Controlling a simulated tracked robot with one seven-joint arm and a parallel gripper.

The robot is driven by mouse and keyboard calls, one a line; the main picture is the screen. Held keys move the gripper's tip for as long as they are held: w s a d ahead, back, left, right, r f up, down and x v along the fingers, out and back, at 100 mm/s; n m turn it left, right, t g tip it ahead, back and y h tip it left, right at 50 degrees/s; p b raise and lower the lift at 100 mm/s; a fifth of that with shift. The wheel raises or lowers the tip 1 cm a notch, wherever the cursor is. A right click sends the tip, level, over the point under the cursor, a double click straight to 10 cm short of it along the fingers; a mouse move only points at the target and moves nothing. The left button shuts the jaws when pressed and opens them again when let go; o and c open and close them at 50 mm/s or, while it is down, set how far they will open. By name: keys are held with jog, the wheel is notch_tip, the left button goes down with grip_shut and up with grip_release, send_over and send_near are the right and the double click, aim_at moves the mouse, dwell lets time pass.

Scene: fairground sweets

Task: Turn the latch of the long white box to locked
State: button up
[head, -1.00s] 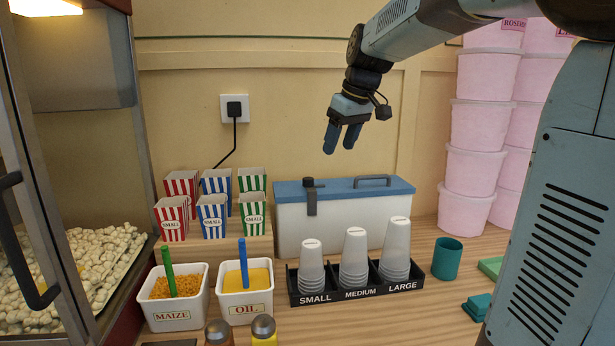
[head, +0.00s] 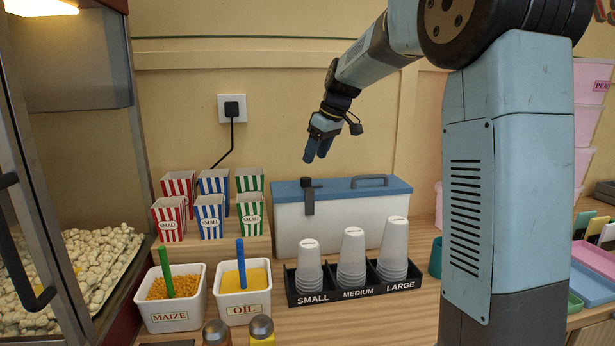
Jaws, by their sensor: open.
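The long white box (head: 328,222) stands at the back of the counter against the wall, with a blue lid (head: 336,189) and a grey handle (head: 370,181) on top. Its dark latch (head: 309,198) is near the lid's left end; a round knob sits on top and a flat bar hangs down over the front face. My gripper (head: 316,158) is above the latch and slightly right of it in the picture, fingers pointing down, open and empty. It appears apart from the latch and lid.
A black rack of cups (head: 350,291) stands in front of the box. Striped popcorn cartons (head: 209,216) are left of it. Tubs of maize (head: 170,316) and oil (head: 243,305), and shakers (head: 262,330), are front left. A socket (head: 231,108) with a cable is on the wall.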

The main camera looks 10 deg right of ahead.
aim_at(306, 178)
jog(key=x, duration=0.8)
jog(key=shift+f, duration=0.1)
jog(key=c, duration=1)
